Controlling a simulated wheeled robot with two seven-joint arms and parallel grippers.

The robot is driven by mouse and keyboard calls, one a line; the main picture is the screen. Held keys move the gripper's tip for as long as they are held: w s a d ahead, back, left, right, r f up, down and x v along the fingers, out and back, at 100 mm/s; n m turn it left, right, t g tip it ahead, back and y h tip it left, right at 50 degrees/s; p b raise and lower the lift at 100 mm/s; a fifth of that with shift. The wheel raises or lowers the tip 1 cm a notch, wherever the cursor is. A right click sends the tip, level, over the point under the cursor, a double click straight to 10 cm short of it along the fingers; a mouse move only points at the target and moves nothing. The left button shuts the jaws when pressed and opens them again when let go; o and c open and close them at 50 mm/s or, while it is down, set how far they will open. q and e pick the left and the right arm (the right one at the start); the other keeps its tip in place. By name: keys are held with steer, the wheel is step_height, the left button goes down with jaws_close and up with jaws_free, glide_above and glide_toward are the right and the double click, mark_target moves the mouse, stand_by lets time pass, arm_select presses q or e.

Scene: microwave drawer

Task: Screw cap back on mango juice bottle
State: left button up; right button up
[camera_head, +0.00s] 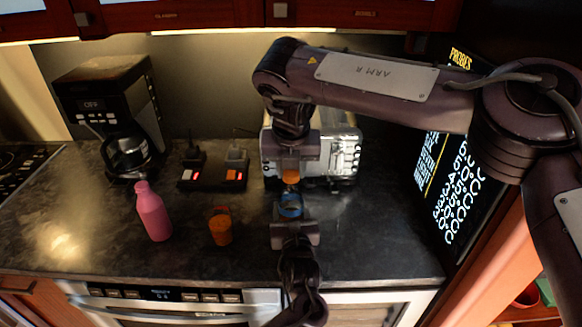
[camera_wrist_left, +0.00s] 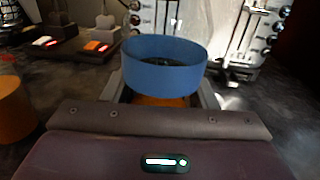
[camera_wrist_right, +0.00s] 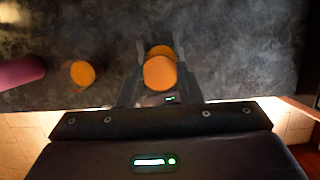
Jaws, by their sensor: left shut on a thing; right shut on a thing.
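My right gripper (camera_head: 290,170) reaches down from above and is shut on a small orange piece, apparently the cap (camera_head: 291,177). The orange piece also shows between the fingers in the right wrist view (camera_wrist_right: 160,73). My left gripper (camera_head: 291,216) comes from below and is shut on a blue-banded container, apparently the juice bottle (camera_head: 291,205). In the left wrist view its wide blue band (camera_wrist_left: 164,65) stands above an orange part between the fingers. The cap is close to the blue band; whether they touch cannot be told. Much of the held container is hidden.
A pink bottle (camera_head: 152,215) and an orange cup-like object (camera_head: 221,230) stand on the dark counter to the left. A coffee maker (camera_head: 110,110), a power strip (camera_head: 213,178) and a shiny toaster (camera_head: 342,150) are behind. The counter's front right is clear.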

steer(key=shift+f, duration=0.55)
arm_select(q)
jaws_close()
steer(key=shift+d, duration=0.1)
arm_select(e)
steer(key=m+h, duration=0.1)
steer(key=m, duration=0.3)
steer(key=shift+a+f, duration=0.1)
arm_select(q)
steer(key=shift+a, duration=0.2)
arm_select(e)
steer(key=m, duration=0.1)
steer(key=m+h, duration=0.1)
steer(key=shift+w+a+m+g, duration=0.1)
steer(key=shift+a+m+g, duration=0.1)
steer(key=shift+m+g, duration=0.1)
arm_select(q)
steer(key=shift+d, duration=0.1)
arm_select(e)
steer(key=shift+d, duration=0.15)
steer(key=o, duration=0.7)
steer(key=shift+o, duration=0.2)
